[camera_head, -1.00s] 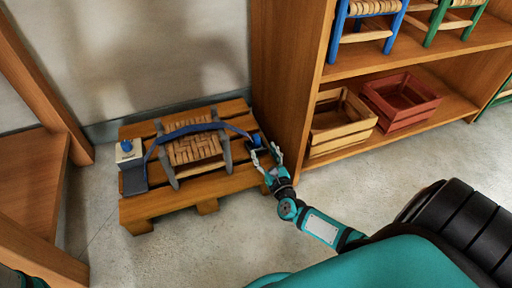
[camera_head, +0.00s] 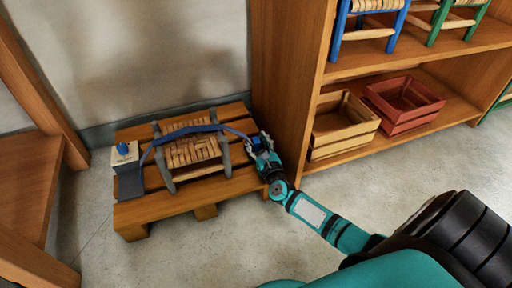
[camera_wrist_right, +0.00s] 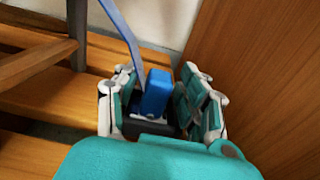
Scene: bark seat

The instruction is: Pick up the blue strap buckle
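The blue strap buckle (camera_wrist_right: 155,93) stands upright in a dark base at the right end of the blue strap (camera_head: 203,128). My right gripper (camera_head: 258,142) is at the pallet's right edge and mostly hides the buckle in the head view. In the right wrist view, the fingers of my right gripper (camera_wrist_right: 160,100) stand open on either side of the buckle. Gaps show between the fingers and the buckle. The strap runs over a woven seat (camera_head: 192,151) lying on the wooden pallet (camera_head: 215,186). My left gripper is not in view.
A white box with a blue knob (camera_head: 124,152) sits on a dark block at the pallet's left. A wooden shelf (camera_head: 285,90) rises close to the right of my right gripper, holding a wooden crate (camera_head: 342,137) and a red crate (camera_head: 411,116). Floor in front is clear.

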